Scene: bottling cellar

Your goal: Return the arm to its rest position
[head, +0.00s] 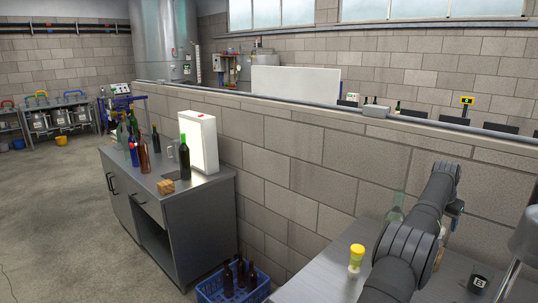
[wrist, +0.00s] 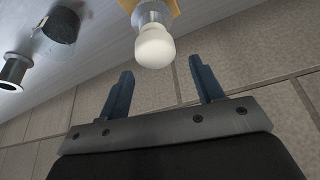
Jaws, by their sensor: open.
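My gripper (wrist: 161,70) shows in the wrist view with its two blue fingers apart and nothing held between them. A white rounded, bulb-like thing (wrist: 154,46) appears just beyond the fingertips, with a yellow part at the top edge of the picture. I cannot tell how far it is from the fingers. In the head view my arm reaches up over the steel bench (head: 330,270) at the right, near the block wall. The fingers cannot be made out clearly there.
A yellow-and-white container (head: 356,257), a pale clear bottle (head: 394,214), a black cup (head: 478,281) and a grey lamp-like shade (head: 525,238) are near my arm. A blue crate (head: 212,290) with brown bottles stands on the floor. Bottles stand on the left cabinet (head: 205,183).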

